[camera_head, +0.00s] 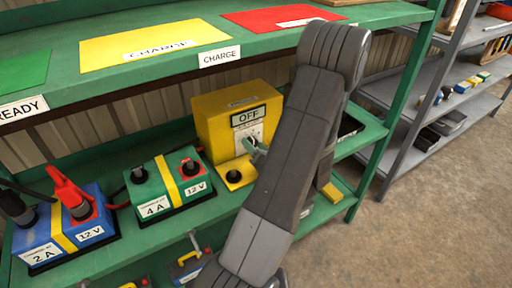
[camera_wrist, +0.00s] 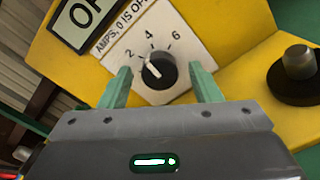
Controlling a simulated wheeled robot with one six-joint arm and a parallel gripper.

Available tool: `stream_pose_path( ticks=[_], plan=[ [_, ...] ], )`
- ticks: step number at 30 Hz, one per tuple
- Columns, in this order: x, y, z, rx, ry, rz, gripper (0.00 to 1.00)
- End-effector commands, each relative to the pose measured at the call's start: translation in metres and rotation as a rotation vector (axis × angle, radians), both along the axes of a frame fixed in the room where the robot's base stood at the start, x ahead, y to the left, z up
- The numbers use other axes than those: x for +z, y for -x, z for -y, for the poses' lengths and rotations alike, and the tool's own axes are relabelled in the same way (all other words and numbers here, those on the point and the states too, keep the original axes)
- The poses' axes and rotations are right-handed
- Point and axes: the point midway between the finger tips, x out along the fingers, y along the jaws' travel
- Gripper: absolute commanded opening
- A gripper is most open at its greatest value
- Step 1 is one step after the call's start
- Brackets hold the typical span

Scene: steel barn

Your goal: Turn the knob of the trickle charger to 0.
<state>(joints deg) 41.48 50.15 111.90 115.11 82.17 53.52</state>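The yellow trickle charger (camera_head: 209,122) stands on the green bench's lower shelf, with a display (camera_head: 248,117) reading OFF. Its black knob (camera_wrist: 160,72) sits on a white dial (camera_wrist: 185,55) marked 2, 4, 6 and "AMPS, 0 IS OF…"; the 0 mark is not visible. The knob's white pointer aims up and left, between 2 and 4. My gripper (camera_wrist: 161,77) is open, its green fingers on either side of the knob with gaps showing. In the head view my gripper (camera_head: 257,150) is at the dial, mostly hidden by my arm.
A green 4 A battery (camera_head: 150,187) and a blue 2 A battery (camera_head: 83,233) with a red clamp (camera_head: 68,188) stand left of the charger. A grey shelf rack (camera_head: 405,90) stands right.

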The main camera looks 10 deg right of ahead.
Motion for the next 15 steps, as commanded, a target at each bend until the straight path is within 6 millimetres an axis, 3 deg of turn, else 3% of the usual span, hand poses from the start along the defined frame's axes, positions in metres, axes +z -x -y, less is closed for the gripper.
stream_pose_path(
  ticks=[1,7,15],
  plan=[
    [0.0,0.0001,0.0,0.0,0.0,0.0,0.5],
    [-0.0001,0.0003,0.0001,0.0,0.0,0.0,0.13],
    [-0.0009,0.0003,0.0001,0.0,0.022,0.009,0.13]
  ],
)
